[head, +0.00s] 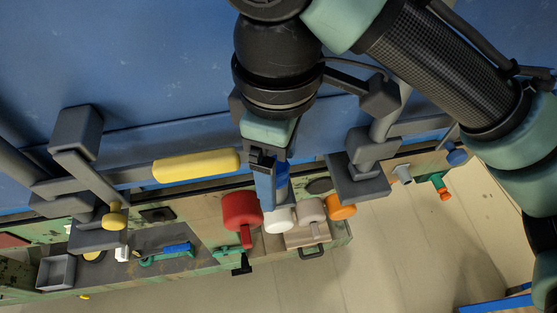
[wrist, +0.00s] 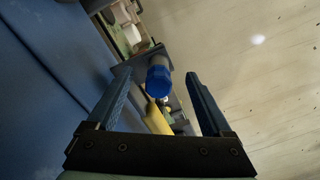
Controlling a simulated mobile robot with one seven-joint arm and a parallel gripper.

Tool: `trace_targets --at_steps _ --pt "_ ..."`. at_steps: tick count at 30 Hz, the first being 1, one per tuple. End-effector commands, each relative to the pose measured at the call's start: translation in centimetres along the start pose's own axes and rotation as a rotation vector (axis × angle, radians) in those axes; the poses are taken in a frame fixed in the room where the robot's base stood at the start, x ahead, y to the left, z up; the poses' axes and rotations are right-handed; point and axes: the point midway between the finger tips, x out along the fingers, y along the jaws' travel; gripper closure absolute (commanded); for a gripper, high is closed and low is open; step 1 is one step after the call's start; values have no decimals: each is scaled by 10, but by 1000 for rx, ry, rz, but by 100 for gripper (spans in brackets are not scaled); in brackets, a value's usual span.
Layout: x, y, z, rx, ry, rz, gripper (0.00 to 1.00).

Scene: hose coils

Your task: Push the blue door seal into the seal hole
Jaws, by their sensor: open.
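My gripper (head: 268,190) has two blue fingers and is open, pointing down at the bench edge in the head view. A blue cylinder, which looks like the blue door seal (wrist: 158,82), lies between the spread fingertips in the wrist view, with a gap on both sides. Its upper part is paler grey-blue. In the head view a bit of blue (head: 282,172) shows beside the finger, partly hidden by it. I cannot make out the seal hole for certain; a dark square plate with a round mark (head: 158,214) lies on the bench to the left.
A red knob (head: 241,208), a white one (head: 279,219), a pinkish one (head: 311,209) and an orange one (head: 341,207) stand close around the fingertips. Grey clamps stand left (head: 78,130) and right (head: 374,150). A yellow bar (head: 195,165) lies left. Floor is open below right.

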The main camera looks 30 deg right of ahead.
Motion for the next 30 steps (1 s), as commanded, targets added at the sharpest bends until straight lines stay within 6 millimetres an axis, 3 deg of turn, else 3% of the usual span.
trace_targets --at_steps 27,28,30 --pt "-2 2 0 5 4 7 9" --pt "-2 2 0 4 4 7 14" --pt "-2 2 0 4 3 7 2"
